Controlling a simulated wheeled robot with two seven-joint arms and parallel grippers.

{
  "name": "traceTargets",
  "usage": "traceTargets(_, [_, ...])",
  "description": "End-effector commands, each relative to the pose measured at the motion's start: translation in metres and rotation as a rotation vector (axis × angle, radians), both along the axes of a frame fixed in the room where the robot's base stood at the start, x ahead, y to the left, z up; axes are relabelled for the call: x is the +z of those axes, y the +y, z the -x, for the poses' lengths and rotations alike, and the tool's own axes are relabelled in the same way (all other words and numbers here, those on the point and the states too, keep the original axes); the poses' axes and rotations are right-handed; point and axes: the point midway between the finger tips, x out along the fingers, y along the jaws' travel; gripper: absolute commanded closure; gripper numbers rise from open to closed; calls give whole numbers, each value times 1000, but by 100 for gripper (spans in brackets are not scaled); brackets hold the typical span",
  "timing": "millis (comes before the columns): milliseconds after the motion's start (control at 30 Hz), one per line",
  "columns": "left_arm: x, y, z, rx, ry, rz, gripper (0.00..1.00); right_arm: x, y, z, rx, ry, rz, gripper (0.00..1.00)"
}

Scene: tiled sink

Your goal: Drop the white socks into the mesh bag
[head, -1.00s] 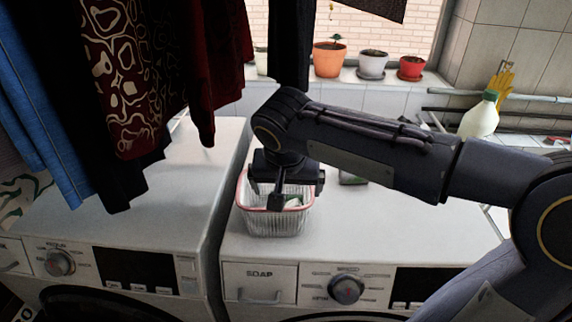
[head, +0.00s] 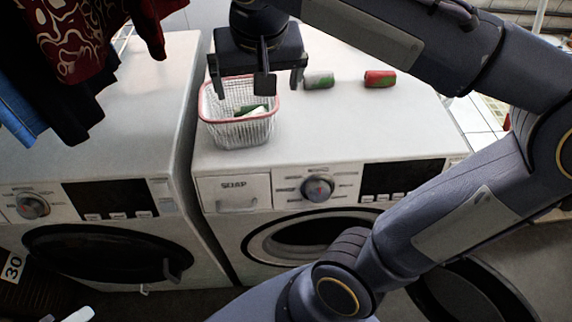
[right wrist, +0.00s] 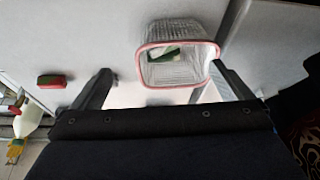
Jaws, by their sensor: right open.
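A small wire-like mesh basket (head: 238,132) with a red rim stands on the right-hand washing machine; it also shows in the right wrist view (right wrist: 182,80). A white and green bundle (head: 252,111) lies inside it; I cannot tell whether it is the white socks. I see no separate mesh bag. My right gripper (head: 255,90) is open and empty, pointing down over the basket's back rim; its fingers also show in the right wrist view (right wrist: 160,70). My left gripper is out of view.
A red roll with green (head: 380,78) lies further right on the machine top (head: 350,125). Dark clothes (head: 75,60) hang at the upper left over the other washing machine (head: 120,140). The machine top right of the basket is mostly clear.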

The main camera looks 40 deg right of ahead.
Motion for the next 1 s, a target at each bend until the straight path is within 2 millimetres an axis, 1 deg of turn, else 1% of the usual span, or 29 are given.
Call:
traceTargets(33, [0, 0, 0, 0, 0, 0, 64, -24, -9, 20, 50, 9, -33, 2])
traceTargets(67, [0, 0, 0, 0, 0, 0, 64, -38, -11, 31, 90, 10, -62, 2])
traceTargets(100, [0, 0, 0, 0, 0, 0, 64, -57, -11, 45, 139, 3, -102, 2])
traceTargets(167, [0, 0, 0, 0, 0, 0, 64, -85, -10, 64, 199, -21, -161, 2])
traceTargets(200, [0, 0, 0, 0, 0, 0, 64, -101, -7, 76, 233, -43, -197, 2])
traceTargets(300, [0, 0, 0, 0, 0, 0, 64, -134, 2, 97, 285, -113, -270, 2])
traceTargets(400, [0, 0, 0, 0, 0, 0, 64, -154, 11, 109, 310, -172, -309, 2])
traceTargets(467, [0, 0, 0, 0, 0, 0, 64, -160, 14, 112, 318, -193, -322, 2])
traceTargets(567, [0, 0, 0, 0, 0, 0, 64, -164, 16, 114, 324, -208, -325, 2])
traceTargets(1000, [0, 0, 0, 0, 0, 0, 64, -164, 15, 113, 326, -205, -324, 2])
